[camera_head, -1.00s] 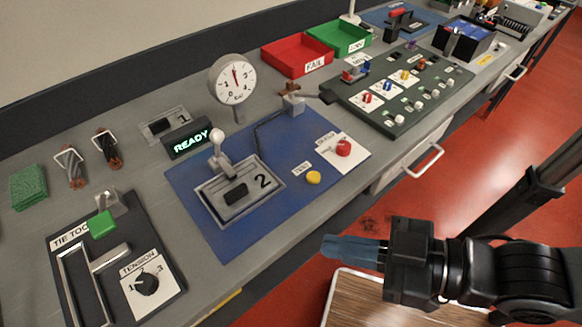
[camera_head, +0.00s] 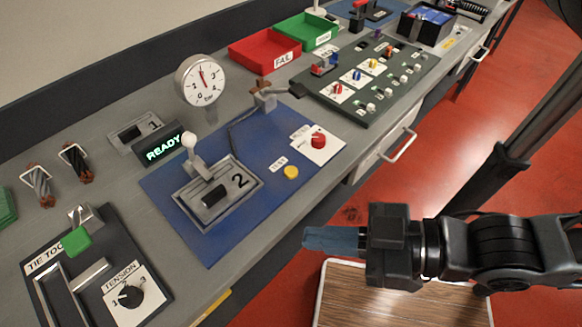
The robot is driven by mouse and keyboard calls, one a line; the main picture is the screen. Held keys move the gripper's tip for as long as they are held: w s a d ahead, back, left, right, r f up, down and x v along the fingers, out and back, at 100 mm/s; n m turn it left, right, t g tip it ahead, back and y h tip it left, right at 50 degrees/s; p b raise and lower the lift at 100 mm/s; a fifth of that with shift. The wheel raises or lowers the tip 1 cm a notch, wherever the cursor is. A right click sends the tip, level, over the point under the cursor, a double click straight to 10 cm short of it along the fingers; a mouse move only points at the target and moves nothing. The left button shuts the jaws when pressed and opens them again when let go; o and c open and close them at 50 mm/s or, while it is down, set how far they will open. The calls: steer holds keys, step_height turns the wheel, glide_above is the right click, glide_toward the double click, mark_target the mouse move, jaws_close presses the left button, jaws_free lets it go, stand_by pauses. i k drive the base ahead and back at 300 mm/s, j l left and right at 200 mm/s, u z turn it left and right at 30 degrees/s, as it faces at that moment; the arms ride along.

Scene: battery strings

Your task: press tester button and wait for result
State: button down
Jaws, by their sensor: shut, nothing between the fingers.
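The tester is a blue panel (camera_head: 225,226) on the grey bench. Its yellow button (camera_head: 291,172), labelled TEST, is near the panel's front edge. A display (camera_head: 164,147) on the panel's far left side glows READY in green. A lever with a white ball (camera_head: 189,140) stands by a plate marked 2 (camera_head: 240,181). A red knob (camera_head: 318,140) sits on a white plate to the right of the button. My gripper (camera_head: 306,239) is shut and empty, pointing left, in front of the bench and apart from the button.
A round gauge (camera_head: 201,81) stands behind the panel. The tie tool board (camera_head: 65,229) is at lower left. Red (camera_head: 266,49) and green (camera_head: 306,31) bins and a dark switch board (camera_head: 368,118) are farther back. A drawer handle (camera_head: 402,145) juts from the bench front.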

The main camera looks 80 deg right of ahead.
mark_target(290, 172)
steer(key=z, duration=1.5)
steer(key=k+j+z, duration=0.15)
steer(key=k+j, duration=1.05)
steer(key=j, duration=0.15)
